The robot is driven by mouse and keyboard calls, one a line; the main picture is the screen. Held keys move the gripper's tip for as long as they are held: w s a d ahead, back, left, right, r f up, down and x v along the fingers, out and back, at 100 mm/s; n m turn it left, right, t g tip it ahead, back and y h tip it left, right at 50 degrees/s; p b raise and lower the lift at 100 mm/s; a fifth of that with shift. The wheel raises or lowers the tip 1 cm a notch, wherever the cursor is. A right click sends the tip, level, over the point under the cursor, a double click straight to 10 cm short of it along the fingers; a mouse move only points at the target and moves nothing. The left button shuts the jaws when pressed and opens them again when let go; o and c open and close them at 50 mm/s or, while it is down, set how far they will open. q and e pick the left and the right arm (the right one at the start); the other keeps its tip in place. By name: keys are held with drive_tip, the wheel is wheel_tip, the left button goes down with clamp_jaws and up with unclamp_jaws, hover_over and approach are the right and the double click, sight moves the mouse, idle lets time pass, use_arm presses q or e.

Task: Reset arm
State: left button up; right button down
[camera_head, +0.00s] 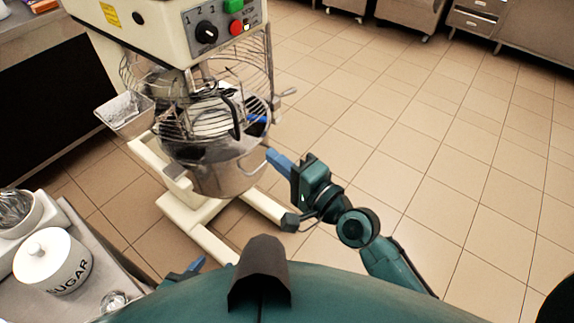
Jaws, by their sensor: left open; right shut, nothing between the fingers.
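My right gripper (278,160) is on an arm that reaches in from the lower right. Its blue fingers are shut with nothing between them, beside the right side of the mixer's metal bowl (213,180); whether they touch it I cannot tell. My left gripper (190,268) shows only in part at the bottom edge, left of centre. It is open, with its blue fingertip visible, close to the side table. The rest of my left arm is hidden.
A large cream mixer (160,30) with a wire guard (255,70) and spread floor legs stands ahead. A side table (90,290) at lower left holds a white sugar jar (50,262) and a bowl with a whisk (17,212). Tiled floor to the right is clear.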

use_arm(q)
drive_tip(key=p, duration=0.3)
drive_tip(key=shift+s+a+r+g, duration=0.25)
drive_tip(key=shift+a+r+g, duration=0.05)
drive_tip(key=shift+a+r, duration=0.1)
use_arm(e)
drive_tip(key=s+d+f+n+g+h, duration=0.3)
drive_tip(key=s+d+f+n+h, duration=0.5)
drive_tip(key=s+d+f+n, duration=0.4)
wheel_tip(320, 180, down, 3)
drive_tip(key=s+d, duration=0.1)
drive_tip(key=s, duration=0.1)
drive_tip(key=shift+s+r+n, duration=0.15)
drive_tip(key=shift+s+n, duration=0.15)
drive_tip(key=shift+s, duration=0.1)
